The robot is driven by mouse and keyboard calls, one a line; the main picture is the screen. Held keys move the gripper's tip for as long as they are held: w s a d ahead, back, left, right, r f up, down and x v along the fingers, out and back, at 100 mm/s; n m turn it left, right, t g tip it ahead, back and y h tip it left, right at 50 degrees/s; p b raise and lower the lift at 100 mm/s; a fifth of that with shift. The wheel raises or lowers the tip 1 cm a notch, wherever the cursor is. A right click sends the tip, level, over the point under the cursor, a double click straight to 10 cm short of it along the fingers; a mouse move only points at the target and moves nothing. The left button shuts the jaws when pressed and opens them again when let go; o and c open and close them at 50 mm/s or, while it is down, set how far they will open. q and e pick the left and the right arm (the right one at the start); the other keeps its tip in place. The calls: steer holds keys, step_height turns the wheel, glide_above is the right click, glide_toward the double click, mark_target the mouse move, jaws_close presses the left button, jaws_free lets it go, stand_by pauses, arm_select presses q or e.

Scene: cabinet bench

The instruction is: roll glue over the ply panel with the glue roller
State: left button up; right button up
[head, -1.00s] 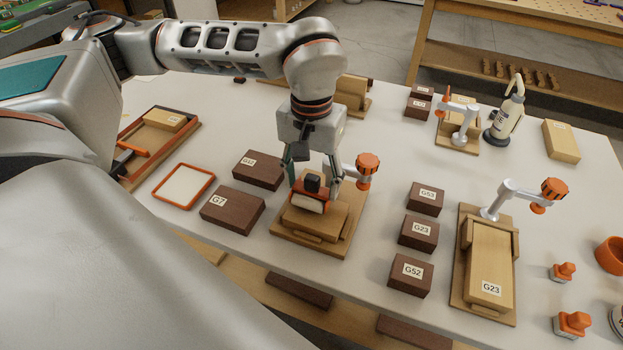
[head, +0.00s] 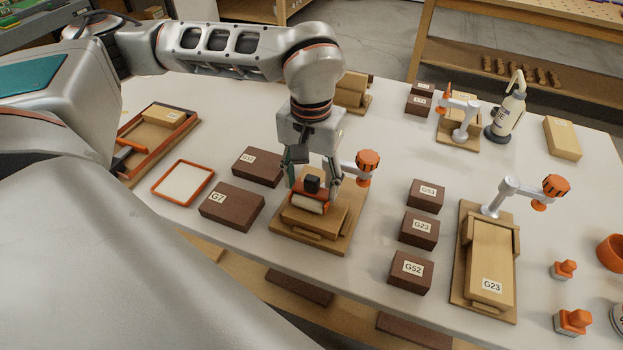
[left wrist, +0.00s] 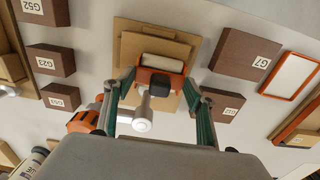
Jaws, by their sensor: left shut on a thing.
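My left gripper (head: 313,180) is shut on the glue roller (head: 312,187), which has a black grip, an orange frame and a pale roll. The roller is over the ply panel (head: 328,221), a light wood piece in a jig with an orange-knobbed clamp (head: 366,166). The pale roll (left wrist: 163,62) also shows in the left wrist view, over the panel (left wrist: 150,43); I cannot tell for certain whether it touches. My right gripper is not in view.
An orange-rimmed tray (head: 183,184) lies left of dark blocks G7 (head: 232,207) and one behind it (head: 258,166). Right of the jig stand several dark blocks (head: 419,229) and a clamped G23 panel (head: 489,262). A glue bottle (head: 507,112) stands at the back right.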

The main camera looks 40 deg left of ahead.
arm_select(q)
steer(key=shift+s, duration=0.1)
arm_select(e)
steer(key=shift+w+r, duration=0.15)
arm_select(q)
steer(key=shift+s+d+r, duration=0.1)
steer(key=shift+s+d, duration=0.05)
steer(key=shift+s, duration=0.4)
steer(key=shift+s+d+p, duration=0.1)
steer(key=shift+s+p, duration=0.25)
steer(key=shift+s, duration=0.2)
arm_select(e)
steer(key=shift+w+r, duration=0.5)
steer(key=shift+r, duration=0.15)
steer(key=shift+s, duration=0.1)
